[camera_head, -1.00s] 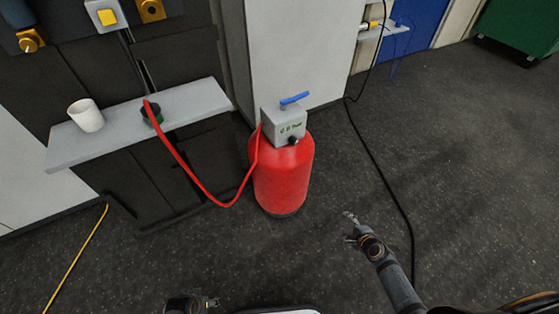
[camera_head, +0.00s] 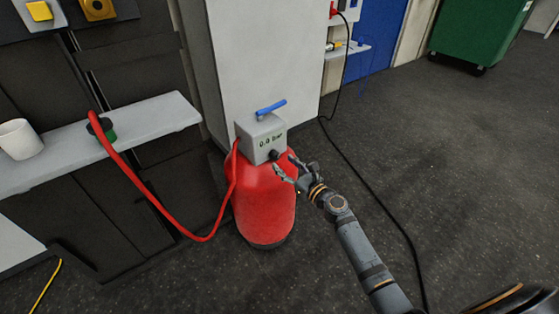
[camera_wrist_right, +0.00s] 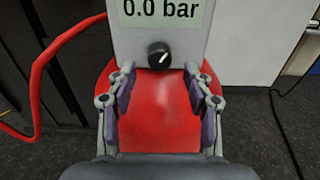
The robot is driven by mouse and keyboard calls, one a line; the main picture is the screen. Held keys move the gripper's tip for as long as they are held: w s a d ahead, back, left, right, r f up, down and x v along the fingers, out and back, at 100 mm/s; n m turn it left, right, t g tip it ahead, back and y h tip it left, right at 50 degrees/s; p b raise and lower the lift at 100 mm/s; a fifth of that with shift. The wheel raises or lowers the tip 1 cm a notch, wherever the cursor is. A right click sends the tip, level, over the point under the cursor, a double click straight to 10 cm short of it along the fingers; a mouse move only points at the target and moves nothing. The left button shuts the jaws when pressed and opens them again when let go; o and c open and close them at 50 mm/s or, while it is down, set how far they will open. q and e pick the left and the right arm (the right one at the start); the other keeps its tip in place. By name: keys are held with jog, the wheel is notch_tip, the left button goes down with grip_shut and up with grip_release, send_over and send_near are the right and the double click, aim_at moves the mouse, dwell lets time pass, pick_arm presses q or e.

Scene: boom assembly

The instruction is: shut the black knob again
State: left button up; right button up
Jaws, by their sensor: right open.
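The black knob (camera_wrist_right: 159,55) sits low on the front of the grey box on top of the red tank. In the head view the knob (camera_head: 274,155) shows just beyond my right fingers. The box's display (camera_wrist_right: 162,10) reads 0.0 bar. My right gripper (camera_head: 287,172) is open at the tank's right side. In the right wrist view its two fingers (camera_wrist_right: 162,92) stand apart in front of the red tank (camera_wrist_right: 160,118), with the knob above and between them, untouched. A white mark on the knob points up and right. My left gripper is out of the head view.
A blue lever (camera_head: 271,108) tops the grey box (camera_head: 250,140). A red hose (camera_head: 150,205) runs from the box to a green-black fitting (camera_head: 102,129) on a shelf (camera_head: 160,116) with a white cup (camera_head: 19,139). A black cable (camera_head: 375,195) crosses the floor at right.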

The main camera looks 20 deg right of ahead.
aim_at(278, 158)
jog(key=shift+x, duration=1.65)
grip_shut()
